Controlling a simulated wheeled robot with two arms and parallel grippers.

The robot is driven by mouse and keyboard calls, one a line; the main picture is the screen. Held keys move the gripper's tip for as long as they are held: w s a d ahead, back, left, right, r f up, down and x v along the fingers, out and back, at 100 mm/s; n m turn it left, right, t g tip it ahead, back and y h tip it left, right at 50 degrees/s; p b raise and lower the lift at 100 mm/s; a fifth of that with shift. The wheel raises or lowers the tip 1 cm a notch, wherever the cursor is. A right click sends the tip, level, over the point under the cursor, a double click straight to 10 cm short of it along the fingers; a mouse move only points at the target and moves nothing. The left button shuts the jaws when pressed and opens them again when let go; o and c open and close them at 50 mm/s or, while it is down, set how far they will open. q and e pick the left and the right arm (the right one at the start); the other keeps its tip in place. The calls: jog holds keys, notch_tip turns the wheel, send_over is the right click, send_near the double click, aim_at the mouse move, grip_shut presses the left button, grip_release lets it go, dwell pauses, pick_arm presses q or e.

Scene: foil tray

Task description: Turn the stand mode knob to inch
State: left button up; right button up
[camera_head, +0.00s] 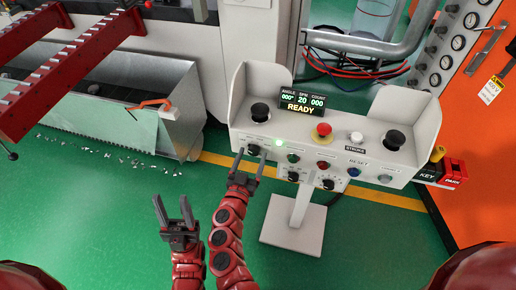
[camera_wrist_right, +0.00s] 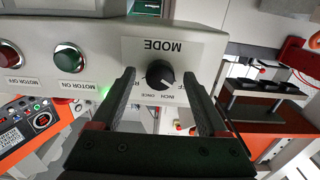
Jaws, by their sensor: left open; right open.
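The mode knob (camera_wrist_right: 159,74) is a round black knob on the stand's pale front panel, under an upside-down MODE label in the right wrist view. INCH and ONCE labels show by it; other labels are partly hidden by the fingers. A pale pointer mark on the knob faces the lower right there. The knob also shows in the head view (camera_head: 253,149). My right gripper (camera_head: 250,160) is open, with one finger on each side of the knob and visible gaps between. My left gripper (camera_head: 173,211) is open and empty above the green floor.
The grey control stand (camera_head: 330,148) carries a READY display (camera_head: 301,106), a red emergency button (camera_head: 322,131) and several coloured buttons. A metal scrap bin (camera_head: 180,105) stands at left.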

jog(key=shift+w+d, duration=0.15)
jog(key=shift+w, duration=0.35)
jog(key=shift+r, duration=0.1)
grip_shut()
